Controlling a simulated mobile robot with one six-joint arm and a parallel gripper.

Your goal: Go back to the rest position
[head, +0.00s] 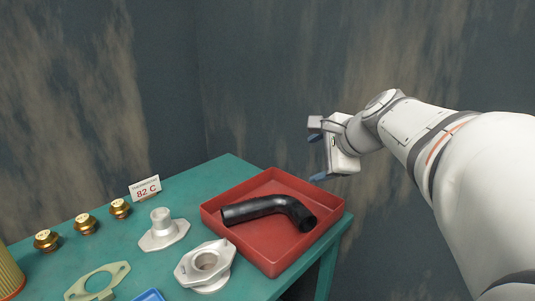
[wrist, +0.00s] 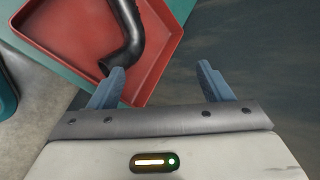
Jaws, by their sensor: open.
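My gripper (head: 318,157) is held in the air to the upper right of the red tray, apart from the table. In the wrist view my gripper (wrist: 160,78) shows two blue fingers spread apart with nothing between them. The black bent hose (head: 268,208) lies in the red tray (head: 274,264). The hose also shows in the wrist view (wrist: 130,40), with its end near the left finger in the picture, and the tray (wrist: 60,52) is below it.
The green table (head: 150,215) carries a metal flanged neck (head: 163,232), a metal housing (head: 205,267), a pale green gasket (head: 97,281) and several brass thermostats (head: 86,224). A card reading 82 C (head: 145,188) stands behind them. A blue object (head: 149,295) and a yellowish filter (head: 10,275) show at the front edge.

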